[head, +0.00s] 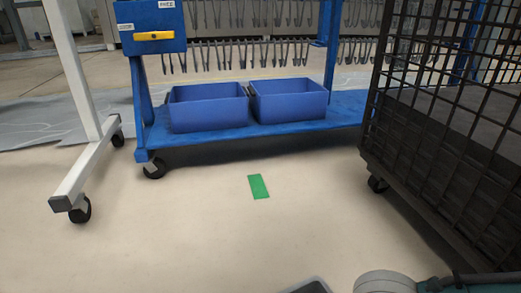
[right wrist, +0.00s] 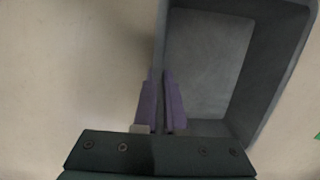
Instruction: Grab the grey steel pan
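The grey steel pan (right wrist: 210,65) is a deep, open, empty rectangular container in the right wrist view. A small corner of the pan (head: 312,287) shows at the bottom edge of the head view, beside part of my right arm. My right gripper (right wrist: 160,85) has its purple fingers on either side of the pan's left wall, close together, and looks shut on that wall. My left gripper is in neither view.
A blue wheeled rack (head: 255,135) with hanging hooks holds two blue bins (head: 208,108) (head: 288,100). A dark mesh cage cart (head: 440,120) stands at the right. A white-legged frame on casters (head: 85,165) is at the left. A green floor mark (head: 258,187) lies on open floor.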

